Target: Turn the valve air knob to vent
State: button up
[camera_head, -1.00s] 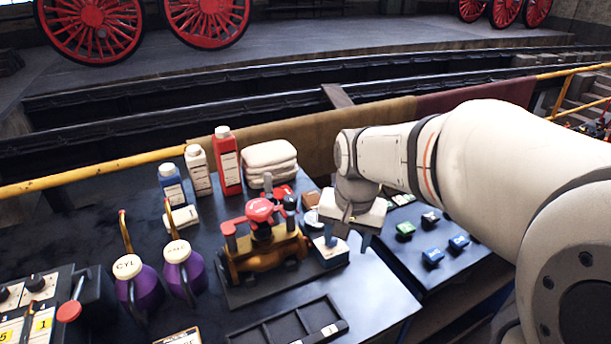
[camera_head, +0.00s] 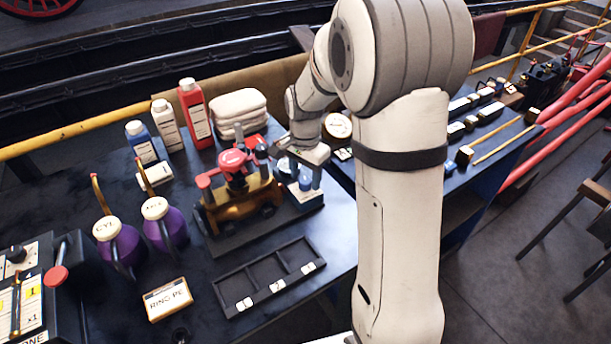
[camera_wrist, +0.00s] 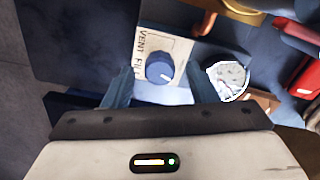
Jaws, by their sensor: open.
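The valve air knob (camera_wrist: 160,68) is a round blue knob on a pale plate (camera_wrist: 150,45) lettered "VENT" and another partly hidden word. In the wrist view it lies just beyond my gripper (camera_wrist: 160,92), between the lines of the two fingers. The fingers are apart and nothing is between them; I cannot tell whether they touch the knob. In the head view my gripper (camera_head: 302,172) hangs over the blue-and-white knob block (camera_head: 305,194), at the right end of the brass valve rig (camera_head: 240,203). My wrist partly hides the block there.
A round white gauge (camera_wrist: 228,80) is close right of the knob. The red-handled rig, bottles (camera_head: 196,118), folded cloths (camera_head: 238,106) and purple oil cans (camera_head: 165,228) crowd the left. A black divided tray (camera_head: 268,284) lies in front. Another bench with tools stands to the right.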

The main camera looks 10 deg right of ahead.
jog(key=shift+f, duration=0.5)
jog(key=shift+c, duration=0.2)
jog(key=c, duration=0.9)
